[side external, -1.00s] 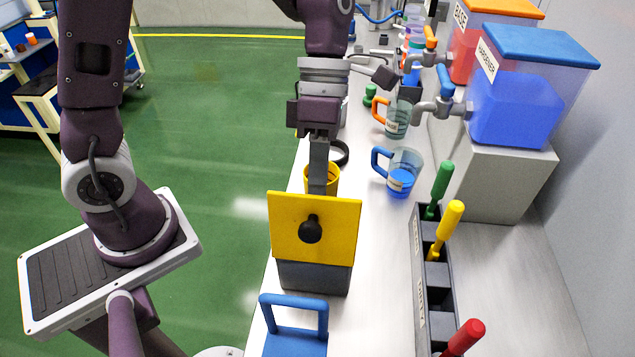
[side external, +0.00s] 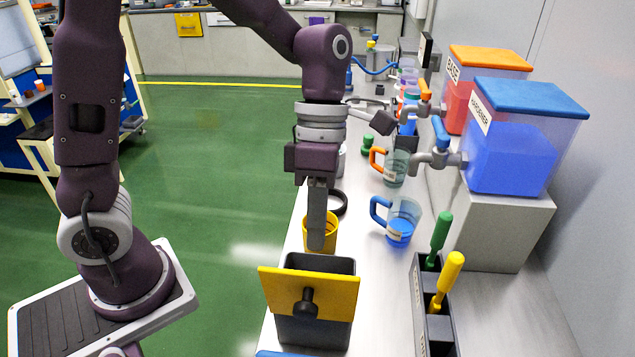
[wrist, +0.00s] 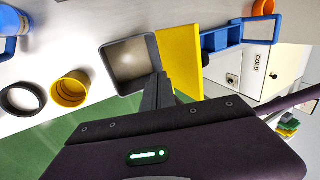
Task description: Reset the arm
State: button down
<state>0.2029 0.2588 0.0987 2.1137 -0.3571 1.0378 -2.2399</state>
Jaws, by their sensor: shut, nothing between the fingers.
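My gripper (side external: 317,243) is shut and empty. In the side view it points down in front of the yellow cup (side external: 331,230), just behind the dark grey box (side external: 317,332). The box has an open top, and a yellow panel (side external: 277,291) with a black knob (side external: 306,302) stands tilted at its near side. In the wrist view my gripper's fingers (wrist: 158,92) show beside the open grey box (wrist: 105,55) and the yellow panel (wrist: 180,62). The box looks empty there. I cannot tell whether the fingers touch the box.
A black ring (side external: 340,203) lies behind the yellow cup. Blue-handled (side external: 402,226) and orange-handled (side external: 396,168) mugs stand to the right, near the hardener (side external: 515,150) and base (side external: 470,108) tanks. A tool rack (side external: 437,330) is at the front right. Green floor lies left of the bench.

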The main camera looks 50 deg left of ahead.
notch_tip(320, 180, up, 10)
jog(key=f, duration=0.1)
jog(key=s+a+m+t+y, duration=0.1)
jog(key=s+a+m+t, duration=0.3)
jog(key=m, duration=0.9)
jog(key=s+a+m+t+y, duration=0.2)
jog(key=s+a+m+t, duration=0.2)
jog(key=m, duration=1)
jog(key=shift+s+a+f+t, duration=0.15)
jog(key=shift+s+a+t, duration=0.15)
jog(key=shift+s+a, duration=0.55)
